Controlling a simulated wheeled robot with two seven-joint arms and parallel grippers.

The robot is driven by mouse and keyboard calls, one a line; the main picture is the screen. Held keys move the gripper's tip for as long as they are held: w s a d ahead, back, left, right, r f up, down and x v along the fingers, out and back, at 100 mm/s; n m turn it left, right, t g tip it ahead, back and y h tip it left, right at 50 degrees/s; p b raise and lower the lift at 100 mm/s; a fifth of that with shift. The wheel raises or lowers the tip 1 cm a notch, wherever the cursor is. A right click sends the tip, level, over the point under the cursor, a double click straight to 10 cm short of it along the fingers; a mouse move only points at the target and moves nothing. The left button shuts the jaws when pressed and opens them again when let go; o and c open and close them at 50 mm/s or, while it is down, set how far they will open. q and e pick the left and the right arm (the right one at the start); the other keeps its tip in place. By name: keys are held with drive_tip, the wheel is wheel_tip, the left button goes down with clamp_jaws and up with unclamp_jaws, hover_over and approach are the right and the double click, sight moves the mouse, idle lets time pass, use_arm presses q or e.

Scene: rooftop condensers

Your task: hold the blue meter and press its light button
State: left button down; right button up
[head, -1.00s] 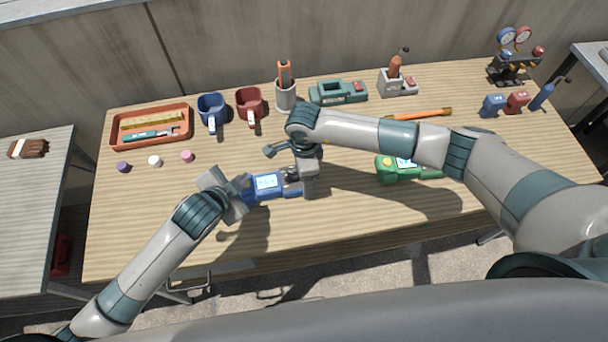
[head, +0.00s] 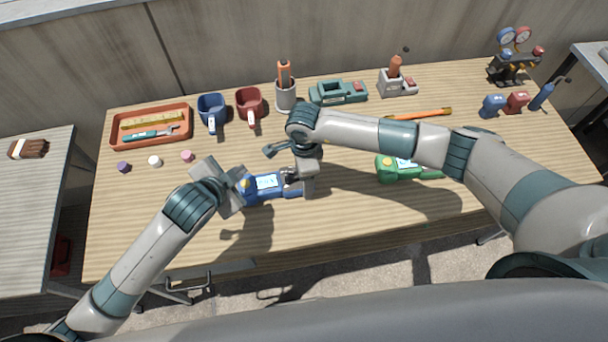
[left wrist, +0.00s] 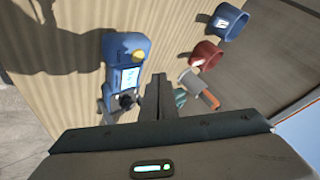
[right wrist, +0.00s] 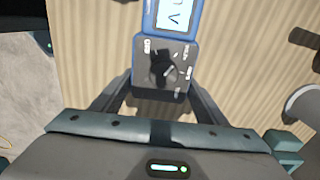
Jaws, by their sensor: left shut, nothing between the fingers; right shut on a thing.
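The blue meter (head: 270,188) is above the wooden table, its screen lit pale with dark marks. My right gripper (head: 297,180) is shut on its dial end, with a finger on each side in the right wrist view (right wrist: 160,95). The round yellow button (head: 246,183) at the meter's other end is uncovered; it also shows in the left wrist view (left wrist: 138,55). My left gripper (head: 236,180) is shut and empty close to the button end. In the left wrist view its closed fingers (left wrist: 159,80) stand beside the meter, apart from the button.
A green meter (head: 393,170) lies on the table (head: 340,215) right of my right gripper, partly under that arm. Small caps (head: 155,161), an orange tray (head: 114,141), a blue bin (head: 211,107) and a red bin (head: 248,102) stand behind. The table's front left is clear.

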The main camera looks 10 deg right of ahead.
use_arm(q)
drive_tip(key=shift+r, duration=1.2)
use_arm(e)
drive_tip(key=o, duration=1.8)
drive_tip(key=shift+r, duration=0.1)
drive_tip(key=shift+r+p, duration=1.15)
drive_tip(key=shift+r, duration=0.65)
drive_tip(key=shift+r+p, duration=1.25)
drive_tip(key=shift+r, duration=1.4)
use_arm(q)
wheel_tip(320, 180, up, 5)
drive_tip(key=shift+f, duration=0.15)
drive_tip(key=shift+s, duration=0.1)
use_arm(e)
drive_tip(key=shift+f, duration=0.1)
